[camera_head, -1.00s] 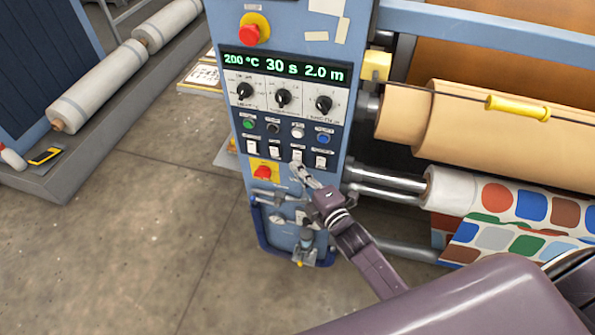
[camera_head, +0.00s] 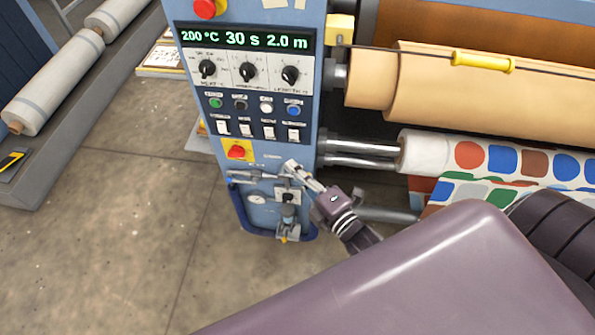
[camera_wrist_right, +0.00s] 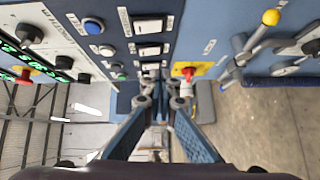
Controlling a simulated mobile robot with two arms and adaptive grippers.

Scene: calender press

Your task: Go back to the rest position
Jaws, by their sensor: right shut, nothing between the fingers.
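My right gripper (camera_head: 291,167) is shut and empty. In the head view it shows in front of the lower part of the blue control panel (camera_head: 262,140), below the row of white switches (camera_head: 269,131) and right of the lower red button (camera_head: 236,151). In the right wrist view its fingertips (camera_wrist_right: 162,98) meet near the white switches (camera_wrist_right: 149,50), with the red button (camera_wrist_right: 188,72) just to the right. Whether it touches the panel I cannot tell. My left gripper is not in view.
A valve handle and small gauge (camera_head: 257,198) sit low on the panel, close to my right gripper. A tan roll (camera_head: 400,85) and a patterned fabric roll (camera_head: 425,152) are at the right. White rolls (camera_head: 55,90) lie at the left. Bare floor (camera_head: 120,220) is free at lower left.

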